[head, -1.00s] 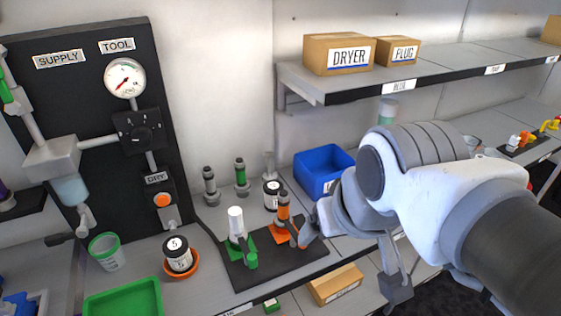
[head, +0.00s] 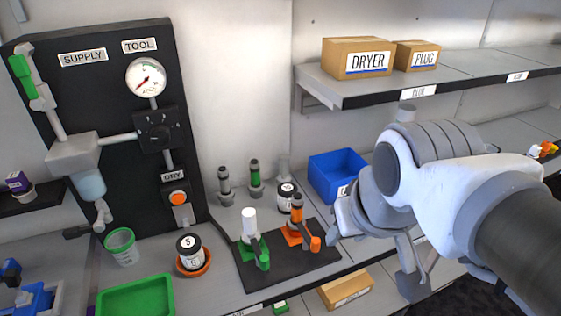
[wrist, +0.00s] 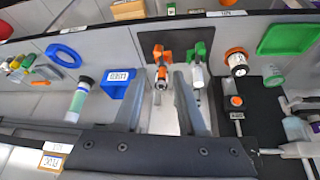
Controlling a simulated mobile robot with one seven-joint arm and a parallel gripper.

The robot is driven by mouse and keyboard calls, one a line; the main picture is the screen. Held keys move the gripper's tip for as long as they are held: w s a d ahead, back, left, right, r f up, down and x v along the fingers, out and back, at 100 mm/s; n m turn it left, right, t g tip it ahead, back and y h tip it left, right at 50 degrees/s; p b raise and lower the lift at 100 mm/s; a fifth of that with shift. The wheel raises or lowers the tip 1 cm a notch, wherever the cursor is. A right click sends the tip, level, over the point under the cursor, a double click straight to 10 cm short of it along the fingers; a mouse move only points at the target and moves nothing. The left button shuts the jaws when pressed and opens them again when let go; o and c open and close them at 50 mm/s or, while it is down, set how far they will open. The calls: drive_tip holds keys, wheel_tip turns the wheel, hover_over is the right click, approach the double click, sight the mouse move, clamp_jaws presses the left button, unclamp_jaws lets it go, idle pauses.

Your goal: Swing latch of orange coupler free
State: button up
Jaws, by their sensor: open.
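The orange coupler (head: 297,213) stands upright on a dark mat, on an orange base. Its orange latch (head: 315,243) points out toward the front right. A green coupler with a white top (head: 249,222) stands to its left, with a green latch (head: 263,257). My gripper (head: 338,218) is just right of the orange coupler, apart from it; its fingertips are hard to make out there. In the wrist view my gripper (wrist: 163,82) is open and empty, and the orange coupler (wrist: 160,70) shows between and beyond its fingers.
The dark mat (head: 265,277) lies near the bench's front edge. A blue bin (head: 336,172) stands behind my gripper. Grey and green-banded fittings (head: 255,178) and a labelled jar (head: 286,193) stand behind the couplers. The panel with the gauge (head: 146,77) is at left.

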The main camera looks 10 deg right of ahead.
drive_tip(key=w+n, duration=0.1)
drive_tip(key=w+g+p, duration=0.1)
drive_tip(key=w+n, duration=0.1)
drive_tip(key=shift+w+a+r+n+g+h+p, duration=0.15)
drive_tip(key=shift+a+r+n+g+h+p, duration=0.15)
drive_tip(key=shift+r+h, duration=0.1)
clamp_jaws()
drive_tip(key=w+a+f+n+g+h+p, duration=0.3)
drive_tip(key=w+a+f+n+p, duration=0.4)
drive_tip(key=w+a+f+n, duration=0.3)
drive_tip(key=shift+w+f+n+g+p, duration=0.3)
drive_tip(key=shift+w+f+n+g, duration=0.55)
drive_tip(key=shift+w+n, duration=1.05)
drive_tip(key=shift+f, duration=0.15)
